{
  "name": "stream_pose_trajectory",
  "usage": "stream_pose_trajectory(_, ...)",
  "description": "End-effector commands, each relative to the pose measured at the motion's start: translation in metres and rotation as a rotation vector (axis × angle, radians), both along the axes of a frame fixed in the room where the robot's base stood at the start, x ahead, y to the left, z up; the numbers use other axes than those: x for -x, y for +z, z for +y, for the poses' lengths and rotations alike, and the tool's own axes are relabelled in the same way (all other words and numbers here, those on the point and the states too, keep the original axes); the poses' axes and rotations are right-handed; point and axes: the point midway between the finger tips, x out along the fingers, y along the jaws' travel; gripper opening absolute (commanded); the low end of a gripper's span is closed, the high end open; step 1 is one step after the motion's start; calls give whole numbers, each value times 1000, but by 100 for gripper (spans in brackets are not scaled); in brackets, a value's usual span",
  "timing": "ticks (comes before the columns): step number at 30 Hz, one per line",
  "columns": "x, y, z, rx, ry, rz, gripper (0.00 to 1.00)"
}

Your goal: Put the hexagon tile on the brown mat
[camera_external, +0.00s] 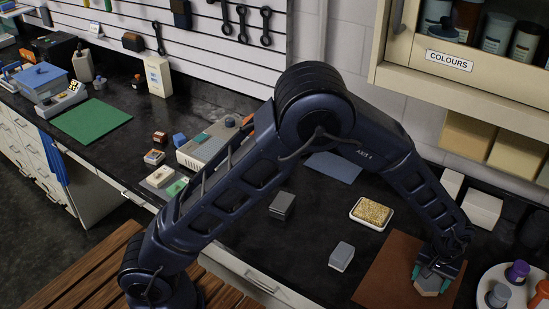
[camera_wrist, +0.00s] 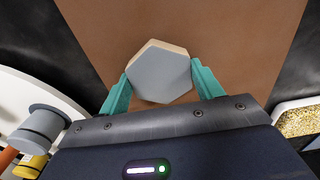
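The hexagon tile (camera_wrist: 160,73) has a grey face and a tan side edge. In the wrist view it sits between the two teal fingers of my gripper (camera_wrist: 160,80), which meet it on its left and right sides. The brown mat (camera_wrist: 240,30) fills the ground behind it. In the external view my gripper (camera_external: 431,279) is low over the front right part of the brown mat (camera_external: 392,270), with the tile (camera_external: 431,287) partly hidden under it. I cannot tell whether the tile touches the mat.
A white tray of yellow grains (camera_external: 371,212) lies behind the mat. A light grey block (camera_external: 342,256) and a dark grey block (camera_external: 282,205) stand to the left. A round white tray (camera_external: 490,285) with coloured spools is close on the right. The mat's left part is clear.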

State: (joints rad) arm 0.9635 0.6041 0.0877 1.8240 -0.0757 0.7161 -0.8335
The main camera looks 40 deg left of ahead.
Motion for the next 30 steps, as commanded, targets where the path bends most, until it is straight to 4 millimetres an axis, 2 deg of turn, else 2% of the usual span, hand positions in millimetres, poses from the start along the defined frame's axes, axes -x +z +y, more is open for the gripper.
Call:
stream_pose_trajectory(1,0,0,0,0,0,0,73)
stream_pose_trajectory(3,0,0,0,0,0,0,87)
stream_pose_trajectory(11,0,0,0,0,0,0,87)
stream_pose_trajectory(16,0,9,0,1,0,0,87)
stream_pose_trajectory(20,0,28,0,3,0,-1,87)
stream_pose_trajectory(30,0,93,0,1,0,-1,87)
